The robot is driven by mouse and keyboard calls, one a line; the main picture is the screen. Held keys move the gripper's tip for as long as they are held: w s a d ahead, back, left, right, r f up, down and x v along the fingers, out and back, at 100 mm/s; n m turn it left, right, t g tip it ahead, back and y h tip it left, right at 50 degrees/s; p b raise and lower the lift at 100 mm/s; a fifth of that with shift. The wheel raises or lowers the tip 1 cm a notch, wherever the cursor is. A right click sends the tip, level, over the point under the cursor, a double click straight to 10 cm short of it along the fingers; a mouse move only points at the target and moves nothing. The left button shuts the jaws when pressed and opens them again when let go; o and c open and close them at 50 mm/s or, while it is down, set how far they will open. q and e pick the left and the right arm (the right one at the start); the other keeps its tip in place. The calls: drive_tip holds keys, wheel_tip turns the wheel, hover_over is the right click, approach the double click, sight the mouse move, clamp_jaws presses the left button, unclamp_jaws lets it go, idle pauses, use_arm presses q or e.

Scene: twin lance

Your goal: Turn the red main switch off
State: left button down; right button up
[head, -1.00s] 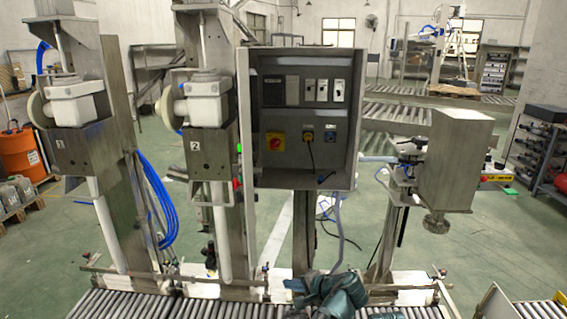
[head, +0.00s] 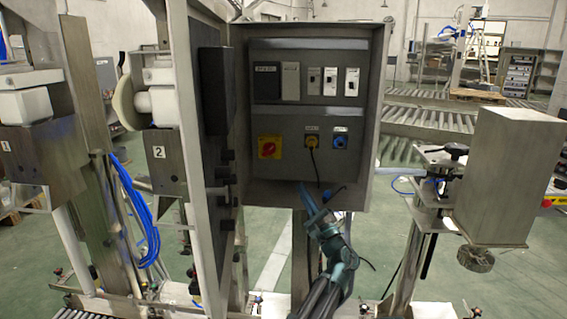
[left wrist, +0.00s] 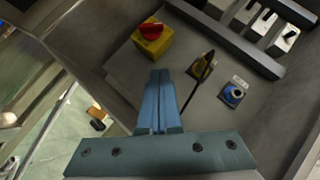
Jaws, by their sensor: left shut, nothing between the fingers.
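The red main switch (head: 268,147) is a red rotary knob on a yellow plate, at the lower left of the panel in the open grey cabinet (head: 238,110). It also shows in the left wrist view (left wrist: 151,29), on a yellow block at the upper middle. My left gripper (head: 307,190) is at the cabinet's lower edge, below and to the right of the switch and apart from it. In the left wrist view its blue fingers (left wrist: 160,75) are together, empty, and point toward the panel below the switch. My right gripper is not in view.
A yellow-and-black socket (head: 312,140) with a black cable and a blue socket (head: 340,139) sit right of the switch. Several breakers (head: 330,82) are above. The open cabinet door (head: 212,150) stands to the left. A steel box (head: 510,175) is at the right.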

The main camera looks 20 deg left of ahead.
sight(275, 148)
use_arm(q)
drive_tip(key=p+x, duration=0.5)
drive_tip(key=x, duration=0.5)
drive_tip(key=shift+w+a+r, duration=0.1)
drive_tip(key=shift+w+r, duration=0.05)
drive_tip(key=shift+r, duration=0.1)
drive_tip(key=shift+s+a+r+p, duration=0.45)
drive_tip(key=shift+a+r+p, duration=0.35)
drive_tip(key=shift+p, duration=0.2)
drive_tip(key=shift+s+a+r+p, duration=0.1)
drive_tip(key=shift+a+r+p, duration=0.25)
drive_tip(key=shift+a, duration=0.1)
drive_tip(key=shift+r+n+g+p, duration=0.2)
drive_tip(key=shift+n+g+p, duration=0.1)
drive_tip(key=shift+n+p, duration=0.25)
